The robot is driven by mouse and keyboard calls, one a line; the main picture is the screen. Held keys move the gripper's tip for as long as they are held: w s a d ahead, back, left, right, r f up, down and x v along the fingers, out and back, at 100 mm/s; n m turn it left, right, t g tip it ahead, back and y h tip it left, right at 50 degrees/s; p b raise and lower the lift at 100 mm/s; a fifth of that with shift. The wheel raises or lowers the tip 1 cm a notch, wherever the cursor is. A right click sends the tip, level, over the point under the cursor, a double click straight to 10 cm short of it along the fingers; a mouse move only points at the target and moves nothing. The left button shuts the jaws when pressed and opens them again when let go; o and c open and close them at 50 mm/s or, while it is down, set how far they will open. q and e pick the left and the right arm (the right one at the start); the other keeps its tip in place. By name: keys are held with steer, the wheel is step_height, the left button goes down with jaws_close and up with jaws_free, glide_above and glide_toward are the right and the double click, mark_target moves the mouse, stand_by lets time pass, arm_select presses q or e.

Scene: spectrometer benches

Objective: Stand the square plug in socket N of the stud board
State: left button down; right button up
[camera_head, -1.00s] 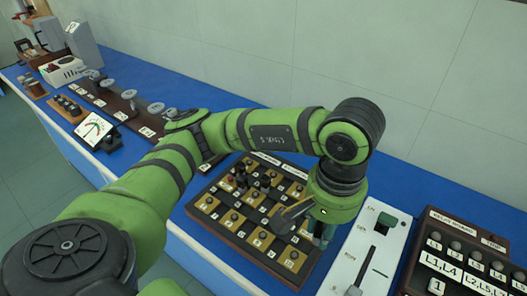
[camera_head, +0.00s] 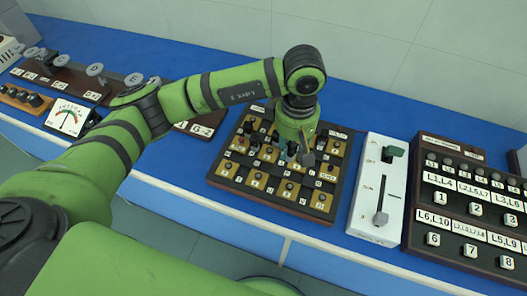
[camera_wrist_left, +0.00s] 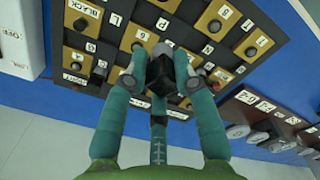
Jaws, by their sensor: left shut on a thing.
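The stud board (camera_head: 243,187) is a dark board with tan and black squares, studs and letter labels, at the middle of the head view. My left gripper (camera_head: 291,155) is over its right half, pointing down. In the left wrist view the gripper (camera_wrist_left: 163,82) is shut on a dark square plug (camera_wrist_left: 161,72), held between the fingertips above the board. A label N (camera_wrist_left: 208,49) shows to the right of the plug. Whether the plug touches the board cannot be told, as the fingers and plug hide what lies below. My right gripper is not in view.
A white slider box (camera_head: 378,190) stands close to the right of the board. A dark numbered panel (camera_head: 470,205) is further right. Several dark and red pieces stand on the board's left part. A dial meter (camera_head: 70,118) is at the left. Blue bench behind the board is clear.

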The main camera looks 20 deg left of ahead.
arm_select(q)
steer(key=a+f, duration=0.1)
steer(key=a+p, duration=0.1)
steer(key=a, duration=0.1)
steer(key=a+f+p, duration=0.1)
steer(key=a, duration=0.1)
steer(key=shift+s+a+f, duration=0.1)
steer(key=shift+s+f, duration=0.2)
steer(key=shift+a+f, duration=0.2)
steer(key=shift+a, duration=0.05)
steer(key=shift+f, duration=0.25)
step_height(320, 180, down, 3)
steer(key=shift+f+p, duration=0.15)
steer(key=shift+p, duration=0.85)
steer(key=shift+f, duration=0.25)
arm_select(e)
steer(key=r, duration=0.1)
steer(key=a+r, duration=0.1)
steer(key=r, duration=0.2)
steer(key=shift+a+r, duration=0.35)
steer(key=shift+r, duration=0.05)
arm_select(q)
steer(key=shift+f, duration=0.1)
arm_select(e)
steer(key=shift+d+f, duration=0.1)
